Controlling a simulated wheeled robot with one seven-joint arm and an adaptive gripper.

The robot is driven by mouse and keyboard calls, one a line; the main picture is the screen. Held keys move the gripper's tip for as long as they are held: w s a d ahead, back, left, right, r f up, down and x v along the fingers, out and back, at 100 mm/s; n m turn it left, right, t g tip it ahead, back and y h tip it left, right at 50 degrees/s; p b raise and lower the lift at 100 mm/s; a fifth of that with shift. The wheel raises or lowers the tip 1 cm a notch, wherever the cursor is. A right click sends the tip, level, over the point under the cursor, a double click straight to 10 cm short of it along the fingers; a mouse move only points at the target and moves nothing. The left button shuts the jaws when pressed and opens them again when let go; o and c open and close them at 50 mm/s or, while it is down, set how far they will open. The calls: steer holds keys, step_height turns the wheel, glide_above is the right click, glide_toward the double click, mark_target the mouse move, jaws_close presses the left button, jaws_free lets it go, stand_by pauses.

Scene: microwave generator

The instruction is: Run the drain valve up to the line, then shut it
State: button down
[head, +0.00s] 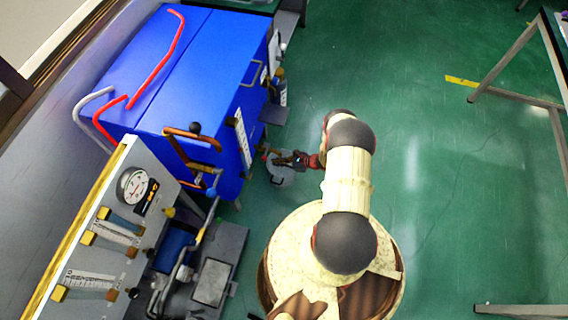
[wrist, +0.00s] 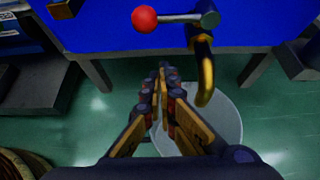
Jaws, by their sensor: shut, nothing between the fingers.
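The drain valve's lever (wrist: 178,18) lies level across the blue tank's face in the wrist view, with a red ball (wrist: 144,18) at its left end and its pivot at the right. A brass spout (wrist: 206,70) bends down below the pivot, over a pale round bucket (wrist: 228,115). My gripper (wrist: 163,70) is shut and empty, below and apart from the lever, left of the spout. It hides part of the bucket. In the head view, my gripper (head: 275,158) is low beside the tank, above the bucket (head: 281,180). I cannot make out a line or the liquid level.
The blue tank (head: 200,75) stands left of my arm. A panel with a round gauge (head: 133,185) and flow tubes is at the lower left, near pumps and pipes. Tank legs (wrist: 98,75) flank the bucket. Green floor (head: 430,190) is open to the right, up to a table frame (head: 505,60).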

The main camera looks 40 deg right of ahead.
steer(key=shift+w+a+r+b, duration=0.15)
steer(key=shift+w+a+r, duration=0.3)
steer(key=shift+w+r, duration=0.2)
steer(key=shift+w+a+r+b, duration=0.15)
steer(key=shift+w+a+r, duration=0.35)
steer(key=shift+r, duration=0.2)
steer(key=shift+r, duration=0.15)
